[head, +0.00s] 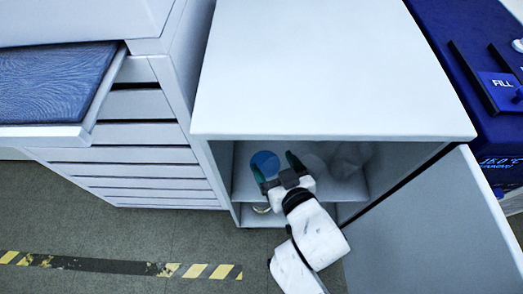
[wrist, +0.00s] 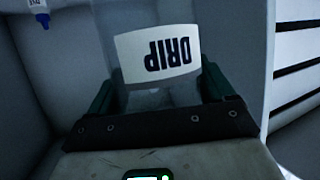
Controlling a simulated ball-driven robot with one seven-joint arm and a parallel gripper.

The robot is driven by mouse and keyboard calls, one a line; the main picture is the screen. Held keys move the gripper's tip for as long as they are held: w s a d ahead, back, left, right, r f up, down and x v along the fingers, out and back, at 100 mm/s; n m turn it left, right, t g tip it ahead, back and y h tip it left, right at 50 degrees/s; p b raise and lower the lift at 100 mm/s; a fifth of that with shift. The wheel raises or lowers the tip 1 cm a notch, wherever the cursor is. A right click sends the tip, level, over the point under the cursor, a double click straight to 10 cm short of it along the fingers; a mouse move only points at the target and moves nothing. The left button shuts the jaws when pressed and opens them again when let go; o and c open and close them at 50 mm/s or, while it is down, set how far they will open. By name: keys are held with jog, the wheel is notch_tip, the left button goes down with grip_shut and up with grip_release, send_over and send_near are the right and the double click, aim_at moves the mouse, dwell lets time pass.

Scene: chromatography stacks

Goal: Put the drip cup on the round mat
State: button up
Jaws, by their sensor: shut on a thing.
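The drip cup is a greyish, see-through vessel with a white label (wrist: 158,54) reading DRIP, upside down in the wrist view. My gripper (wrist: 160,88) is shut on it, with a green finger at each side of the cup. In the head view my gripper (head: 276,166) reaches into the open cabinet, over its shelf. A blue round shape (head: 265,163) shows by the left finger; I cannot tell whether it is the round mat. The cup is not clear in the head view, and its base is hidden in the wrist view.
The white cabinet (head: 330,70) has its top above my gripper and its door (head: 440,225) swung open at the right. A pale, see-through shape (head: 345,158) stands inside at the right. A yellowish ring (head: 262,210) lies lower down. A blue-tipped bottle (wrist: 40,12) shows in the wrist view.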

jog(key=shift+w+a+f+b, duration=0.45)
jog(key=shift+w+f+b, duration=0.4)
jog(key=shift+w+f, duration=1.2)
jog(key=shift+w+a+f+b, duration=0.5)
jog(key=shift+w+f+b, duration=0.35)
jog(key=shift+w+f, duration=1.2)
jog(key=shift+w+a+f+b, duration=0.45)
jog(key=shift+w+f+b, duration=0.4)
jog(key=shift+w+f, duration=1.2)
jog(key=shift+f, duration=0.2)
jog(key=o, duration=0.9)
